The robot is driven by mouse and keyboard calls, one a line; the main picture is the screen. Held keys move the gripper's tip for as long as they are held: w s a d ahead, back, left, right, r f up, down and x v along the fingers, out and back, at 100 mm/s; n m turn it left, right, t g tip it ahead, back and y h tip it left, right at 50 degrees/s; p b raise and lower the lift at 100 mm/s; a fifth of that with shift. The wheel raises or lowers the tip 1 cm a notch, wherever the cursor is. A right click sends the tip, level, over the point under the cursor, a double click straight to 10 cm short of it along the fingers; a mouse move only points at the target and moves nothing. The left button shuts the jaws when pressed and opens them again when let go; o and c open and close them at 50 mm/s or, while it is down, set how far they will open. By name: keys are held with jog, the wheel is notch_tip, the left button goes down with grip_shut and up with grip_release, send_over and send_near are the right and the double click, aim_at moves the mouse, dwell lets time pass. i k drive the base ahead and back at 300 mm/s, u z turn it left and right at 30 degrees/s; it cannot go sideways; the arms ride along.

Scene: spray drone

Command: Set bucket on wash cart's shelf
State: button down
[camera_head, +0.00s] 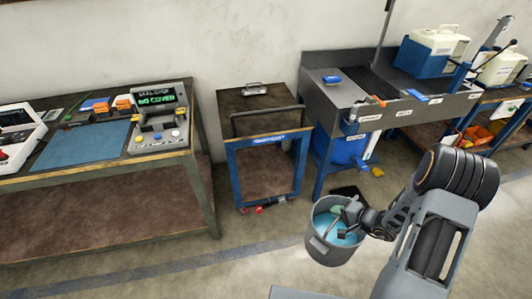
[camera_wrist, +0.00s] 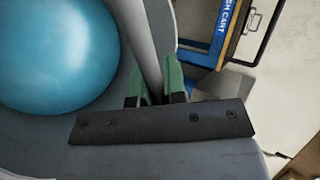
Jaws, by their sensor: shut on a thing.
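The grey bucket (camera_head: 322,250) with blue liquid inside is at the front right of the cart, and appears to be off the ground or low over it; I cannot tell which. My gripper (camera_head: 352,213) is at the bucket's top, shut on its grey handle. In the wrist view the green-padded fingers (camera_wrist: 157,85) close around the handle bar (camera_wrist: 140,35), with the blue liquid (camera_wrist: 55,50) to the left. The blue-framed cart (camera_head: 232,170) stands left of the bucket, with a brown lower shelf (camera_head: 265,178). In the wrist view its blue edge (camera_wrist: 228,35) has lettering ending in "CART".
A workbench (camera_head: 205,180) with a control box (camera_head: 160,120) is left of the cart. A grey sink table (camera_head: 325,98) with a blue tub (camera_head: 345,148) beneath stands behind the bucket. A dark mat (camera_head: 350,193) lies there. Floor before the cart is clear.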

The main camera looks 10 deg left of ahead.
aim_at(264, 180)
jog(key=i, duration=1)
jog(key=u, duration=1.65)
